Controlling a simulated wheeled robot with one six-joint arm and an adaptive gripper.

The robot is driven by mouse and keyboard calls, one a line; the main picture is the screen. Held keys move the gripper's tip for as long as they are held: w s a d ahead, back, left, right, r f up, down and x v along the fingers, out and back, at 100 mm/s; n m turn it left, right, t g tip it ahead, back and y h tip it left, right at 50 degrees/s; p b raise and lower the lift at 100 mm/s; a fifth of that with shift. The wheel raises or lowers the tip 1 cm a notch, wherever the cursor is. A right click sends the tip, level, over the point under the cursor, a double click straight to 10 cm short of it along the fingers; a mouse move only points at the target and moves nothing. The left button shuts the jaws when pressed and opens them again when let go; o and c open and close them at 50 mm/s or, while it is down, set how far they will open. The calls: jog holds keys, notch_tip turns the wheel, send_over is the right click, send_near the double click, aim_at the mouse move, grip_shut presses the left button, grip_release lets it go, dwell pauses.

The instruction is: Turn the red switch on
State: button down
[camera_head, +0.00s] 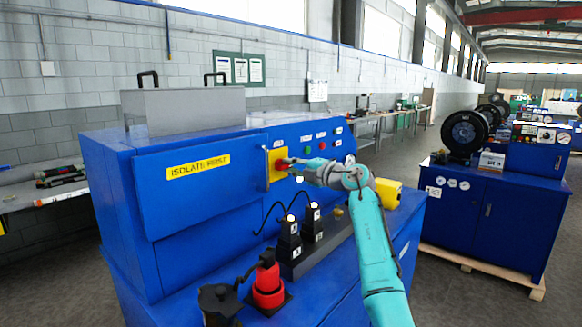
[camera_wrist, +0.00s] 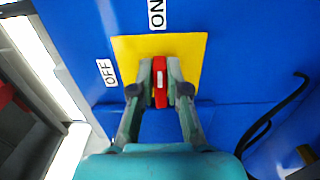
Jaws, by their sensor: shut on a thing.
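The red switch (camera_wrist: 160,82) sits on a yellow plate (camera_wrist: 190,46) on the blue machine's front. In the wrist view its handle runs up and down, in line with the ON label (camera_wrist: 157,14) above it. The OFF label (camera_wrist: 107,72) is to its left. My gripper (camera_wrist: 160,90) is shut on the red switch, one finger on each side. In the head view the switch (camera_head: 281,167) is partly covered by my gripper (camera_head: 286,164), which reaches in from the right.
An "ISOLATE FIRST" label (camera_head: 198,167) is on the blue panel left of the plate. Below are black blocks (camera_head: 290,245) with thin cables, and a red connector (camera_head: 267,285). A yellow object (camera_head: 387,194) lies right of my arm. Another blue machine (camera_head: 500,215) stands at right.

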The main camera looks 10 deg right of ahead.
jog(key=shift+f, duration=0.1)
dwell(0.3)
jog(key=c, duration=1.2)
grip_release()
jog(key=shift+o, duration=0.2)
jog(key=v, duration=1.2)
